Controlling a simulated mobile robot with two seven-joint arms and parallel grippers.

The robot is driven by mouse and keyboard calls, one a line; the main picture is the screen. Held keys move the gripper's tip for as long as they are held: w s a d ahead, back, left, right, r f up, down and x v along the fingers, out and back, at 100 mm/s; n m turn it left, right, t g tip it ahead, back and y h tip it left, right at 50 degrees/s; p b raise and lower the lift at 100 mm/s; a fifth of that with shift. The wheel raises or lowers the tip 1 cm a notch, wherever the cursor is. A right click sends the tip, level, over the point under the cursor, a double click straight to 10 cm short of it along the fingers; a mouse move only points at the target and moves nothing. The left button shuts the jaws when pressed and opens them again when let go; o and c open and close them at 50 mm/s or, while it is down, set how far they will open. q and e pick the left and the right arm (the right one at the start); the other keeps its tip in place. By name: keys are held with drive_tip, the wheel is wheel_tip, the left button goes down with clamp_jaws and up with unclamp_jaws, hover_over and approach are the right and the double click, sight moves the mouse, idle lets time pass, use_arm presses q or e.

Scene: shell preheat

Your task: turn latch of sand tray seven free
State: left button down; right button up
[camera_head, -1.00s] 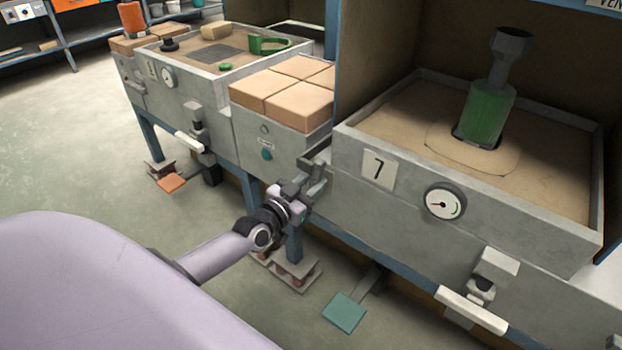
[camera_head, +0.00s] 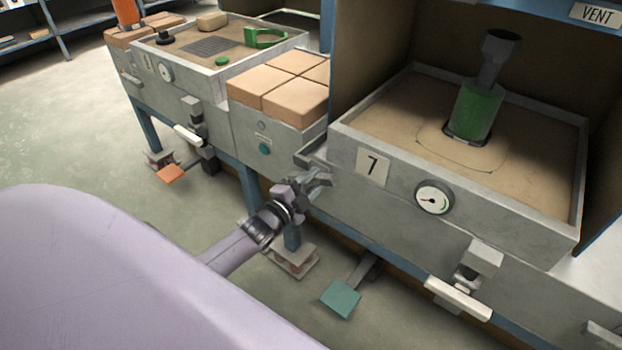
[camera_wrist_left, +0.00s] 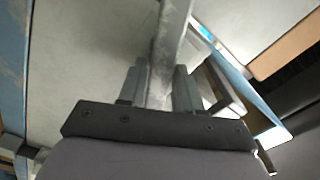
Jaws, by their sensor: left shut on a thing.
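Sand tray seven (camera_head: 510,225) is a grey box of sand with a "7" plate (camera_head: 373,167) on its front, at the right of the head view. My left gripper (camera_head: 320,181) is at the tray's front left corner, left of and below the plate. It is shut on a grey metal bar, which appears to be the latch (camera_wrist_left: 168,40), seen between the two fingers in the left wrist view. The gripper mostly hides the latch in the head view. My right gripper is not in view.
A green pattern (camera_head: 474,112) stands in the sand. A gauge (camera_head: 434,199) and a white handle (camera_head: 458,298) are on the tray's front. A teal pedal (camera_head: 341,299) sits low in front. Tan bricks (camera_head: 295,102) and another sand tray lie left.

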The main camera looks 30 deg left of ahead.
use_arm(q)
drive_tip(key=m, duration=0.2)
drive_tip(key=shift+d+f+m, duration=0.1)
drive_tip(key=shift+f+m, duration=0.15)
drive_tip(key=shift+m, duration=0.05)
drive_tip(key=shift+f+m+b, duration=0.15)
drive_tip(key=shift+m+b, duration=0.25)
drive_tip(key=shift+m, duration=0.8)
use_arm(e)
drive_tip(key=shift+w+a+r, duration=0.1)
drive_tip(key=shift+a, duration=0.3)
use_arm(q)
drive_tip(key=shift+m, duration=0.3)
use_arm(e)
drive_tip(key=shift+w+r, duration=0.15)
use_arm(q)
drive_tip(key=c, duration=0.9)
unclamp_jaws()
drive_tip(key=shift+s, duration=0.1)
